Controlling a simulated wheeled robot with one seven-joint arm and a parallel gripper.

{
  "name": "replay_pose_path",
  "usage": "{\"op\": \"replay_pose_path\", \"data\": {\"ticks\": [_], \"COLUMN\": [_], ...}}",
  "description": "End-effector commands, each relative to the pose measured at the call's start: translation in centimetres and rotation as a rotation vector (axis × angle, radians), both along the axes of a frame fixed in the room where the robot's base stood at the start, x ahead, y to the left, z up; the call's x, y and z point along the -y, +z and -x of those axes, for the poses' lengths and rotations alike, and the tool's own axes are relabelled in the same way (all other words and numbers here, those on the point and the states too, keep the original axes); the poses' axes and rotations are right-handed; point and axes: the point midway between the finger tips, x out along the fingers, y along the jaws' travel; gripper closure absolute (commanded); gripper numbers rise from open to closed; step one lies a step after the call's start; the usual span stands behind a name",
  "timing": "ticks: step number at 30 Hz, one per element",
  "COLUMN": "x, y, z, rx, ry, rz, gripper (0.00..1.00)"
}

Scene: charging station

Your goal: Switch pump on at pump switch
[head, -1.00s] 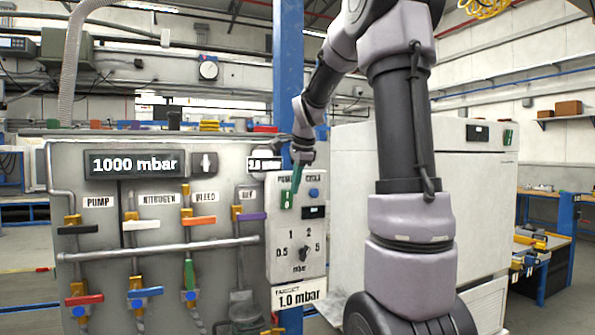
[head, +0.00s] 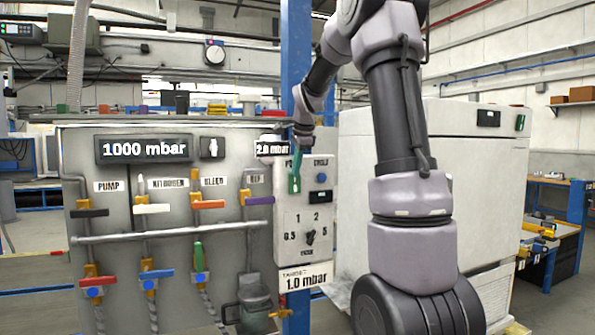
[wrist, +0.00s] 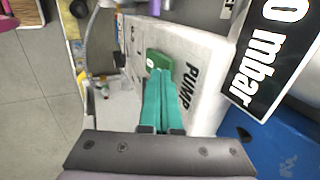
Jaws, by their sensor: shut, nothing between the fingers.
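The pump switch (wrist: 155,60) is a small green rocker on the white control box (wrist: 205,75), beside the PUMP label. In the wrist view its lower edge is partly hidden by my fingertips. My gripper (wrist: 160,75) has teal-green fingers pressed together with nothing between them. The tips are at or just in front of the switch; I cannot tell whether they touch. In the head view my gripper (head: 297,165) is at the upper left of the box, overlapping the green switch (head: 294,185) and covering most of its label.
Right of the switch is a blue CYCLE button (head: 321,177), with a rotary knob (head: 310,237) below. The grey panel (head: 200,270) at left carries several valve handles and a 1000 mbar display (head: 144,149). A large white cabinet (head: 480,190) stands behind my arm.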

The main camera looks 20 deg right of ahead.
Motion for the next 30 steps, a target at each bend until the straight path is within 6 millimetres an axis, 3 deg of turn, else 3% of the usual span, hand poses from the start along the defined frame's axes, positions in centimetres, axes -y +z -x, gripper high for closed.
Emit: {"op": "replay_pose_path", "data": {"ticks": [30], "x": [0.1], "y": [1.5], "z": [0.2], "rx": [-0.002], "ry": [-0.001], "rz": [0.0], "gripper": [1.0]}}
